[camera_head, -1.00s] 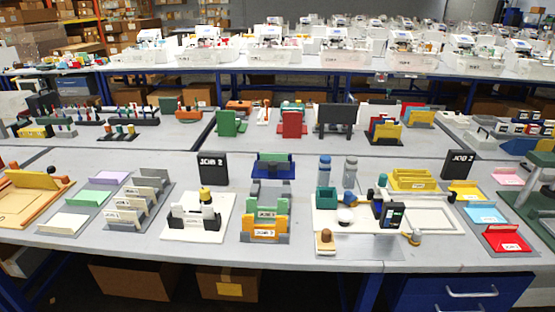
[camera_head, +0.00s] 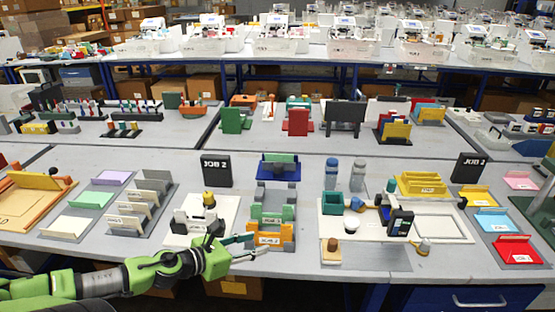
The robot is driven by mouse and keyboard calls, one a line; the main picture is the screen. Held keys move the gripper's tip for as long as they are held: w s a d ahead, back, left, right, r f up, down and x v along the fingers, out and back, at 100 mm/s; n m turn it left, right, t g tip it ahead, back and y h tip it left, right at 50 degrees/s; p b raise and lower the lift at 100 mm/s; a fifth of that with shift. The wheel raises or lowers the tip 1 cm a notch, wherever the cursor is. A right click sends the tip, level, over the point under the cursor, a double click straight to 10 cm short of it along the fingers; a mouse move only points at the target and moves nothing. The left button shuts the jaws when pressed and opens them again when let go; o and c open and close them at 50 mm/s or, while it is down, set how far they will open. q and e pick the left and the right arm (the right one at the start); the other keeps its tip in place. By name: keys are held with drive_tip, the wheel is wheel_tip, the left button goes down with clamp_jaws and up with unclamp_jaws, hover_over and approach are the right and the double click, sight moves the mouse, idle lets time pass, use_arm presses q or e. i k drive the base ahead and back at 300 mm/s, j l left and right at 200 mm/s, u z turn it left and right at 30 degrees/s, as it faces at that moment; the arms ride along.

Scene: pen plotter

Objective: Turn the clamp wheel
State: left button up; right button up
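The plotter (camera_head: 440,222) is a white flat bed on the right half of the near table, with a dark upright block (camera_head: 399,224) on it. I cannot tell which part is the clamp wheel. My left gripper (camera_head: 258,245) reaches in from the lower left, open and empty, by the table's front edge. It is just in front of the orange and grey holder (camera_head: 269,238), well left of the plotter. My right gripper is out of view.
A white stand with black parts (camera_head: 202,220) is just behind my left gripper. A teal box (camera_head: 332,204) and grey-blue bottles (camera_head: 331,173) stand at the plotter's left. Red (camera_head: 512,248) and blue (camera_head: 492,219) trays lie to its right.

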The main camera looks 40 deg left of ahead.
sight(278, 166)
drive_tip(key=i+j, duration=1)
drive_tip(key=j, duration=0.25)
